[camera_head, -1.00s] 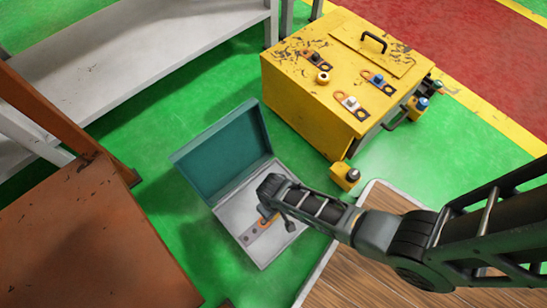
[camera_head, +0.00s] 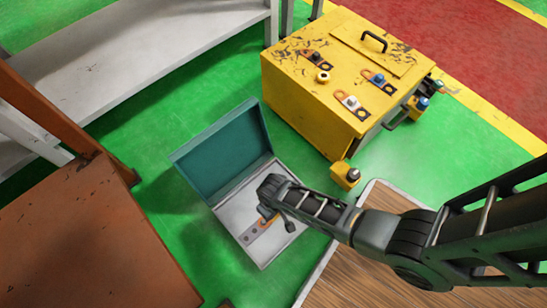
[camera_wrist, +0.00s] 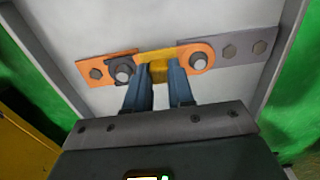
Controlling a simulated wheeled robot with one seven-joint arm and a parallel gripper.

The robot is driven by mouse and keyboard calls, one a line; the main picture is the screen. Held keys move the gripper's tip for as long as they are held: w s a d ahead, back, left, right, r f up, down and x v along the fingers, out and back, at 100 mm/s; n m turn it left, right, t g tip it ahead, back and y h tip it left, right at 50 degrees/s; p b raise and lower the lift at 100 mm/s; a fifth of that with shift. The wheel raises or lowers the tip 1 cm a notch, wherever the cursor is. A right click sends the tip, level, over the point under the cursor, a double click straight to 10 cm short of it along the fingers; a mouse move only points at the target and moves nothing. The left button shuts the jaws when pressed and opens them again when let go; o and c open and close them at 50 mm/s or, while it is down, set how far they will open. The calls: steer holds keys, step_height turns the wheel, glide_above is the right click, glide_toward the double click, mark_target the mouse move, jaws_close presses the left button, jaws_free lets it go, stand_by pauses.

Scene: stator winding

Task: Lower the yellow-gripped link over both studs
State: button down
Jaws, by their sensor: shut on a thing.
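The link is held by its yellow grip (camera_wrist: 157,56) in the wrist view. Its orange ring end (camera_wrist: 196,56) is at the right, around a stud (camera_wrist: 194,65). Its dark grey ring end (camera_wrist: 119,66) is at the left, around the other stud (camera_wrist: 122,76). How far down the rings sit cannot be told. An orange bar (camera_wrist: 92,62) lies at the left stud and a grey bar (camera_wrist: 245,46) at the right one. My gripper (camera_wrist: 158,76) is shut on the grip. In the head view, my gripper (camera_head: 272,207) is inside the open box (camera_head: 262,262) and hides most of the link.
The box's teal lid (camera_head: 220,155) stands open at the back left. A yellow cabinet (camera_head: 310,105) with several small fittings on top stands behind. A small yellow block (camera_head: 345,178) is right of the box. A brown surface (camera_head: 90,240) lies at left.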

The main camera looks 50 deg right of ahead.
steer(key=shift+f, duration=0.25)
steer(key=c, duration=0.9)
jaws_free()
step_height(320, 180, up, 7)
steer(key=p, duration=0.7)
